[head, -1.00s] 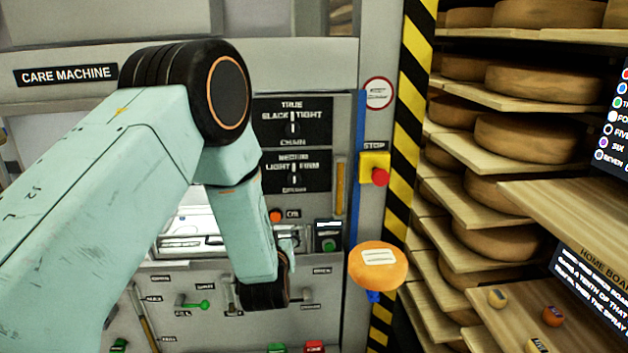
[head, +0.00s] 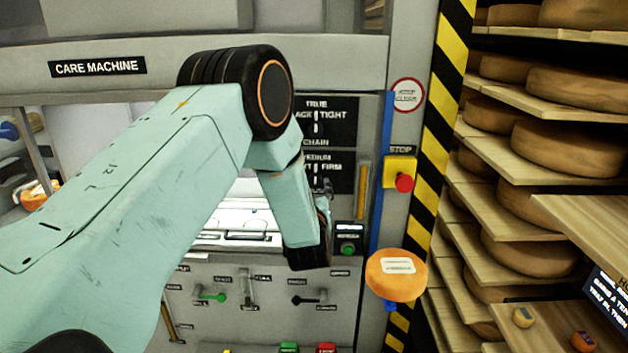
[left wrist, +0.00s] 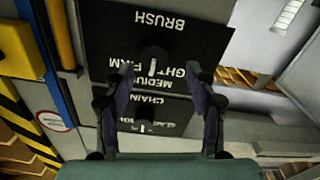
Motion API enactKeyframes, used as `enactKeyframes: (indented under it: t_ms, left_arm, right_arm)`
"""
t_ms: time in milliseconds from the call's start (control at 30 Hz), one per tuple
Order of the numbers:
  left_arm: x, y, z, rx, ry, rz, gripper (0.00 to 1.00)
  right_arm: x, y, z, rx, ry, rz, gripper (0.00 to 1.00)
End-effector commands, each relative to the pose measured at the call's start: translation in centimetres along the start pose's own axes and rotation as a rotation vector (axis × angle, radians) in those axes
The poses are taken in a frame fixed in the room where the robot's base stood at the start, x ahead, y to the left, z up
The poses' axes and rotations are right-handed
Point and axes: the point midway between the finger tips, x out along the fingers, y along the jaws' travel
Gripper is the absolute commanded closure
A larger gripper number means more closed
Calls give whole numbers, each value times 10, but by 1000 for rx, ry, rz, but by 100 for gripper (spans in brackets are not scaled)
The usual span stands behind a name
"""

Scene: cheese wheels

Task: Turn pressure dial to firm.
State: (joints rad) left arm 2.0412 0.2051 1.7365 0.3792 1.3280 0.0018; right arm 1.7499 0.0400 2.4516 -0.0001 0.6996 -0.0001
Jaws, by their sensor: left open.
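In the left wrist view, turned upside down, the dark pressure dial (left wrist: 152,60) has a white mark that looks near vertical, in line with MEDIUM. My left gripper (head: 328,187) is in front of this panel in the head view, its tips small there. In the left wrist view my left gripper (left wrist: 160,72) is open, a finger on either side of the dial. Contact cannot be told. My right gripper is not in view.
The chain dial panel (head: 335,122) is just above. A yellow stop box with a red button (head: 404,183), a green button (head: 347,250) and an orange cheese wheel (head: 396,274) are to the right. Small levers (head: 212,297) lie below. Cheese shelves (head: 560,170) stand at far right.

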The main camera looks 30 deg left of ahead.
Motion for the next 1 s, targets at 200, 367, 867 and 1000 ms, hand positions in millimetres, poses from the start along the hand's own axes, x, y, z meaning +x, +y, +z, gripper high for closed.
enactKeyframes:
  t_ms: [200, 367, 867, 1000]
  left_arm:
    - [23, 1, -1, 0, 1, 1, 44]
    - [30, 3, -1, -1, 0, 2, 44]
    - [32, 4, 0, 0, -1, 3, 63]
    - [32, 5, 0, 0, 0, 4, 74]
  right_arm:
    - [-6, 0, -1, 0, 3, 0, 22]
    - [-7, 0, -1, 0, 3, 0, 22]
    - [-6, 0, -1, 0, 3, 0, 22]
    - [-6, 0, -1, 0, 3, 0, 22]
